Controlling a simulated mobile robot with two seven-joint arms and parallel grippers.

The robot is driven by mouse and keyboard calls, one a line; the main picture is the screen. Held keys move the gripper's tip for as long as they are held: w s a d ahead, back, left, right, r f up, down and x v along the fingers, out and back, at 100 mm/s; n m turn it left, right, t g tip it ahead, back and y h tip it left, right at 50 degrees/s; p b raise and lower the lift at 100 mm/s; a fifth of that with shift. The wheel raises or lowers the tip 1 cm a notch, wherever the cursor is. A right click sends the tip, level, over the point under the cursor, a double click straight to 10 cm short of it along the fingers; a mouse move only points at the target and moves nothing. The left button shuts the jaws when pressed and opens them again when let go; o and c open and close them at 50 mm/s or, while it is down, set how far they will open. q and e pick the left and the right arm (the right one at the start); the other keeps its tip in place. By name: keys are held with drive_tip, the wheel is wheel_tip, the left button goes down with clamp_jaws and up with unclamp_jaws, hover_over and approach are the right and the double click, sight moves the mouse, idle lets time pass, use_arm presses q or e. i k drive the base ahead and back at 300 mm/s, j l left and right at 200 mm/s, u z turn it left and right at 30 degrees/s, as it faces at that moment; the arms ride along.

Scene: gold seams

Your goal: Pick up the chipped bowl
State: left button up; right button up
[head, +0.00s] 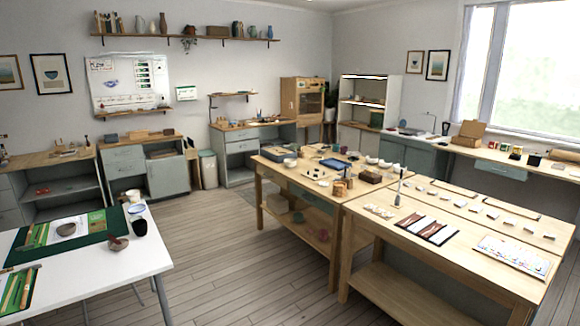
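I cannot make out a chip on any bowl from here. A small grey-brown bowl-like piece (66,229) lies on the green mat (90,243) on the white table at the lower left. Several small pale bowls (372,160) stand at the back of the central wooden table. Neither of my grippers is in view.
The white table (165,258) also holds a dark cup (139,227) and a dark red object (118,243). A second wooden table (420,262) with tools and tiles fills the right. Wooden floor (235,270) is clear between the white table and the wooden tables.

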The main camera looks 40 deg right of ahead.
sight(290, 164)
drive_tip(key=i+l+z, duration=0.4)
drive_tip(key=i, duration=0.35)
drive_tip(key=i+z, duration=0.4)
drive_tip(key=i, duration=2.05)
drive_tip(key=i+z, duration=0.15)
drive_tip(key=i, duration=1.5)
